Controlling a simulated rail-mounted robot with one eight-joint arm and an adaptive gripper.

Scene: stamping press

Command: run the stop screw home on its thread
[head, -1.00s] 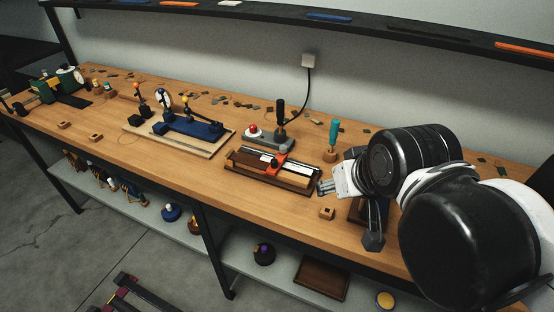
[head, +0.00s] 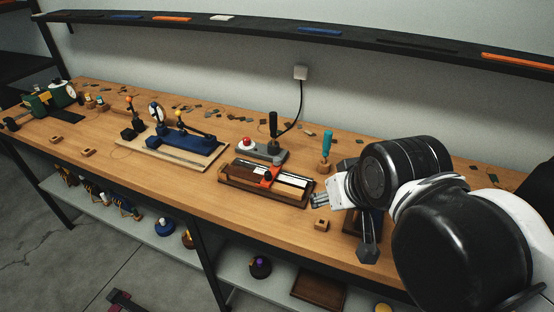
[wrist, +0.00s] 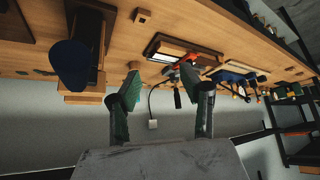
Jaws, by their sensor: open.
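A dark wooden tray (head: 237,186) on the bench holds a pale metal rail with an orange-red block (head: 267,180) across it. A small dark knob shows on the block. I cannot make out the stop screw or its thread at this size. My gripper (head: 319,201) is just right of the tray, apart from the block, with its fingers pointing left. In the wrist view my gripper (wrist: 161,76) is open and empty, its two green-padded fingers spread. The tray and the red block (wrist: 187,60) show beyond the fingertips there.
Behind the tray stand a grey base (head: 262,150) with a red button and black lever, and a teal-handled tool (head: 326,145). A blue fixture (head: 184,142) on a board is to the left. A small wooden block (head: 321,225) lies near my gripper. The bench front is mostly clear.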

